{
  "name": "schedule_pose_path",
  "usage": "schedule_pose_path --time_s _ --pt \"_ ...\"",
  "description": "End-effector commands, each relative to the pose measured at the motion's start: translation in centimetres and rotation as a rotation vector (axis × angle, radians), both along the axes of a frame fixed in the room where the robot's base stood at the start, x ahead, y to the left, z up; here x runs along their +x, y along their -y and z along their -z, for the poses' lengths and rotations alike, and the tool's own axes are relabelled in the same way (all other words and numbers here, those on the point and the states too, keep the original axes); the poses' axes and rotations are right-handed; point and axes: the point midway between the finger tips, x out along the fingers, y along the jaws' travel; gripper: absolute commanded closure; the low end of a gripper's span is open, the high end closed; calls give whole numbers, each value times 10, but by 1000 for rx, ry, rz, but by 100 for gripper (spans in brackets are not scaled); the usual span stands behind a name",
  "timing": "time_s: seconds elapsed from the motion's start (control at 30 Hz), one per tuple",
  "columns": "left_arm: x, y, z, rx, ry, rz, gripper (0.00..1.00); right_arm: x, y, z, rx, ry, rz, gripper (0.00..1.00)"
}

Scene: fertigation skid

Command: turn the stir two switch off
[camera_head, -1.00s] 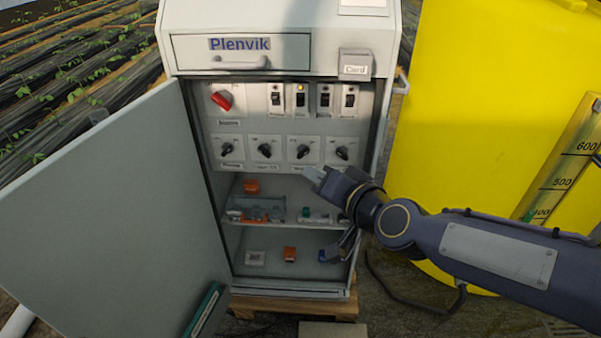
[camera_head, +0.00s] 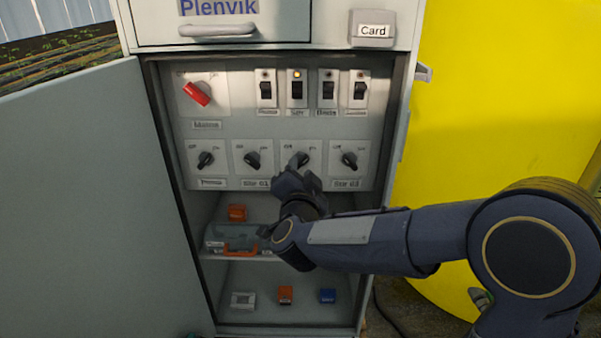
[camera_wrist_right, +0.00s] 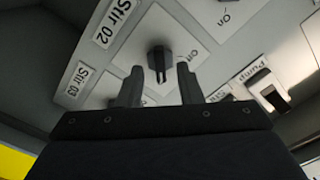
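The stir two switch is a black rotary knob (camera_head: 303,158), third in the lower row of the cabinet panel. Its label is hidden by my gripper in the head view, but "Stir 02" (camera_wrist_right: 112,20) reads beside the knob (camera_wrist_right: 160,57) in the wrist view. The knob's pointer appears turned toward On. My right gripper (camera_head: 297,170) is just in front of the knob. In the wrist view its two fingers (camera_wrist_right: 160,80) are apart, one on each side of the knob, with gaps visible. I cannot tell how deep they reach. My left gripper is not in view.
The Stir 01 knob (camera_head: 252,160) and Stir 03 knob (camera_head: 348,160) sit close on either side. Above are a red main knob (camera_head: 197,94) and several rocker switches, with an amber lamp (camera_head: 297,74) lit. The open door (camera_head: 80,200) stands left, a yellow tank (camera_head: 490,90) right.

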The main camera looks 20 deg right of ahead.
Motion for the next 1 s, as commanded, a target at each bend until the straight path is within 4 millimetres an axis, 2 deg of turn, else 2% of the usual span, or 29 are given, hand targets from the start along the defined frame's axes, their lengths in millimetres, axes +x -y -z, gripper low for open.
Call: schedule_pose_path --time_s 0.17,0.43,0.47,0.7,1.0 --pt "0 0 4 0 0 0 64 15 4 1 0 -1 -1 67" --pt "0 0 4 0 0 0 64 17 5 0 0 -1 -2 67" --pt "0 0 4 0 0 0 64 17 5 0 0 -1 -2 69" --pt "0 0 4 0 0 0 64 17 5 0 0 0 -1 100" --pt "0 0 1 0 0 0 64 16 5 -1 -13 -5 -1 100"
